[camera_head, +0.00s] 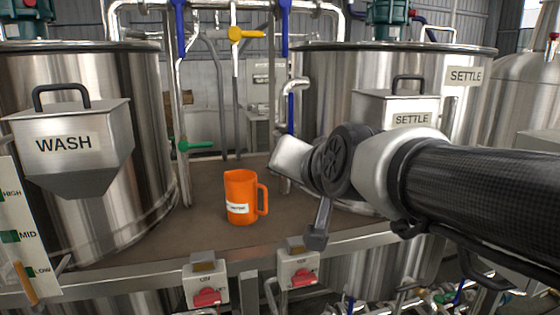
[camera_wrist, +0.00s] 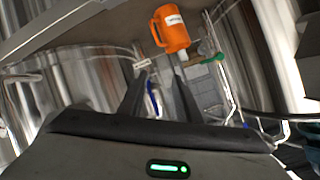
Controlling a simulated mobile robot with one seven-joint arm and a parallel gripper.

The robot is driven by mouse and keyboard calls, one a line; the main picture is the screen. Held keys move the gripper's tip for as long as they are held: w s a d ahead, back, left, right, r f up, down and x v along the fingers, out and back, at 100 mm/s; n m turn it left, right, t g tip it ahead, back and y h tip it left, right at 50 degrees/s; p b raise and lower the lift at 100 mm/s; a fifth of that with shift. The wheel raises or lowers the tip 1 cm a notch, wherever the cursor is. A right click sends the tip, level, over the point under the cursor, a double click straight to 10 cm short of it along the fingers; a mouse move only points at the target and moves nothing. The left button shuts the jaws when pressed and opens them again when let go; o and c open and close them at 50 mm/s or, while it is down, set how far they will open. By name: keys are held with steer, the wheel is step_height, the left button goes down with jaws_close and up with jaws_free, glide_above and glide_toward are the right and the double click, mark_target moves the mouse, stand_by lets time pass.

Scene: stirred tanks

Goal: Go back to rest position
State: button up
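My gripper (camera_wrist: 160,78) shows in the wrist view with its two dark fingers apart and nothing between them. In the head view my arm reaches in from the right, and a dark finger-like part of my gripper (camera_head: 318,238) hangs in front of the platform edge. An orange jug (camera_head: 240,196) with a white label stands upright on the brown platform (camera_head: 205,228), left of my gripper and apart from it. The jug also shows in the wrist view (camera_wrist: 171,30), beyond the fingertips.
A steel tank with a WASH hopper (camera_head: 75,145) stands left; a SETTLE tank with a hopper (camera_head: 395,108) stands behind my arm. Pipes with a yellow valve handle (camera_head: 245,33) and a green one (camera_head: 195,146) rise between them. Red switches (camera_head: 207,297) sit on the front rail.

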steer(key=s+d+f+n+g+h+p, duration=0.15)
steer(key=s+d+f+g, duration=0.25)
steer(key=s+d+f, duration=0.45)
steer(key=s+d+f+n+g+h, duration=0.25)
steer(key=s+d+f, duration=0.2)
steer(key=s, duration=0.65)
step_height(320, 180, up, 15)
steer(key=a+m+p, duration=0.1)
steer(key=p, duration=1.4)
steer(key=shift+w+g+y+p, duration=0.3)
steer(key=shift+g+p, duration=0.05)
steer(key=shift+r, duration=0.1)
steer(key=n+t+y+b, duration=0.3)
steer(key=n+t, duration=0.7)
steer(key=n, duration=1.1)
glide_toward(253, 33)
steer(key=shift+y, duration=0.7)
steer(key=p+x, duration=0.1)
steer(key=x, duration=0.2)
steer(key=p+x, duration=0.1)
steer(key=x, duration=0.3)
steer(key=d+p+x, duration=0.1)
steer(key=x, duration=0.3)
